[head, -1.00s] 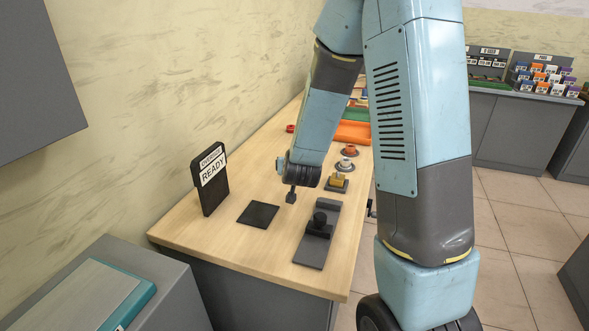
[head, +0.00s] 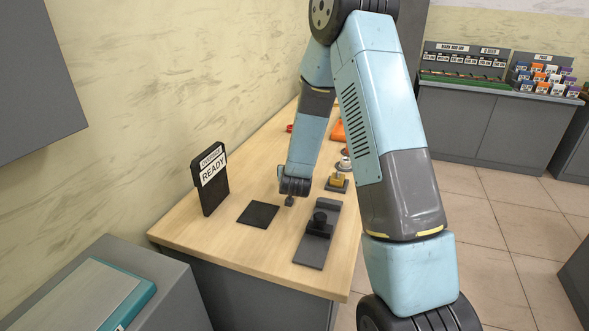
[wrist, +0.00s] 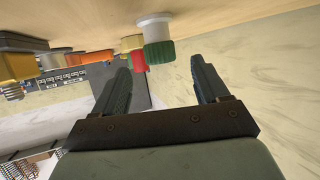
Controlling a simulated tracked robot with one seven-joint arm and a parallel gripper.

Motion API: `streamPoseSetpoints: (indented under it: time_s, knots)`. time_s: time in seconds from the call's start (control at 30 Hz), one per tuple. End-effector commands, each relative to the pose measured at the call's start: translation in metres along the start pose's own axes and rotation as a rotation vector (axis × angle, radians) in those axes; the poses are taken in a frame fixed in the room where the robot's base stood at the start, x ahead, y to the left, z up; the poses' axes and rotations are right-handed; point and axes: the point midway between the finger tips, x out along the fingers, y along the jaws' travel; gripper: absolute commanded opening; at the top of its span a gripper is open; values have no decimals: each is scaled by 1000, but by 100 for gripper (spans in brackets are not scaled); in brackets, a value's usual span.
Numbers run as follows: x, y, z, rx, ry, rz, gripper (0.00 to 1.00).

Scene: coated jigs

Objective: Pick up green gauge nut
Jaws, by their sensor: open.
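A green gauge nut (wrist: 159,51) with a ribbed side shows in the wrist view, against a pale round piece (wrist: 153,22) at the table surface, which lies at the top of that picture. I cannot make out the nut in the head view. My gripper (wrist: 161,66) is open and empty. Its two dark fingers point toward the nut, which appears in the gap between the fingertips but farther off.
A red piece (wrist: 138,61) stands close beside the nut, and a yellow piece (wrist: 22,66) is farther left. In the head view are a READY sign (head: 210,181), a black fixture (head: 312,248) and a yellow block (head: 337,180). Bare wood lies around the pad.

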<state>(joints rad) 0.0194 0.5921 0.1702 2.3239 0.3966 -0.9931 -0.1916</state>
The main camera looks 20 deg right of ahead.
Motion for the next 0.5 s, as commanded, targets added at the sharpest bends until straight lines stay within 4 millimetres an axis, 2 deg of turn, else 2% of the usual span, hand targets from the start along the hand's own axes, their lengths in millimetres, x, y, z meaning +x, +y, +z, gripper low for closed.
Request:
streamPoseSetpoints:
  time_s: [0.17, 0.5]
  knots:
    - [9, 0, -1, 1, 0, 1, 74]
    - [51, 1, -4, 0, 0, 1, 74]
